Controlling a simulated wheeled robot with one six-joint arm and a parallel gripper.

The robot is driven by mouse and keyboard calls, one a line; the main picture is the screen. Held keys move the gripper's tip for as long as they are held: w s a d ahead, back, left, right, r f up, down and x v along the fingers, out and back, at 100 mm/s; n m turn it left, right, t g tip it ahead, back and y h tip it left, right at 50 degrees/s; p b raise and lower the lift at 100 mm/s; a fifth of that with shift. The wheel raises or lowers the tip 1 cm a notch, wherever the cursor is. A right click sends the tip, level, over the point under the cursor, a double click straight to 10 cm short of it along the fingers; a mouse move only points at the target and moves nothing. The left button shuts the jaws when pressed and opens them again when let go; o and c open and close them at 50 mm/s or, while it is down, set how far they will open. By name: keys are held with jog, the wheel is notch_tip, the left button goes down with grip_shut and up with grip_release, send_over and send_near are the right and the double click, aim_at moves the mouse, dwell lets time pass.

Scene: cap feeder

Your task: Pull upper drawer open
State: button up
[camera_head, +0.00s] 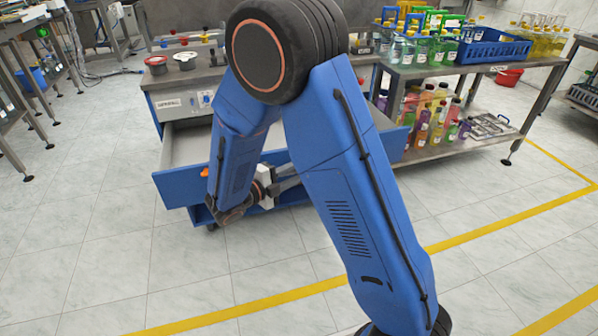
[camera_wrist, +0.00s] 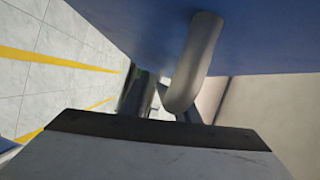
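The upper drawer, with a blue front (camera_head: 180,188) and a grey interior (camera_head: 187,148), stands pulled out from under the worktop in the head view. Its front also fills the top of the wrist view (camera_wrist: 260,35). A curved grey metal handle (camera_wrist: 198,60) comes off that front. My gripper (camera_head: 288,176) is at the outer side of the drawer front, at the handle; my arm hides part of the drawer. In the wrist view the fingers are partly hidden around the handle's lower end, and their closure does not show clearly.
A lower blue front (camera_head: 203,215) shows under the drawer. The worktop (camera_head: 185,80) carries small cups. A shelf table to the right holds bottles and a blue crate (camera_head: 490,50). The tiled floor in front is clear, with yellow lines (camera_head: 500,235).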

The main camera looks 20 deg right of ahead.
jog(key=v, duration=1.7)
jog(key=shift+s+a, duration=0.1)
jog(key=shift+r, duration=0.1)
jog(key=s+d+r+m+g+y, duration=0.3)
jog(key=s+d+m+g, duration=0.1)
jog(key=d+m, duration=0.45)
jog(key=s+d+r+m+g+y, duration=0.2)
jog(key=s+d+m+g+y, duration=0.15)
jog(key=d+m, duration=0.5)
jog(key=s+d+r+m+t+y, duration=0.2)
jog(key=s+m, duration=0.5)
jog(key=m, duration=0.5)
jog(key=s+d+r+m+t+y, duration=0.3)
jog(key=s+m+y, duration=0.4)
jog(key=m, duration=0.6)
jog(key=shift+s+d+r+m+t, duration=0.35)
jog(key=shift+s+d+t, duration=0.1)
jog(key=shift+s, duration=0.15)
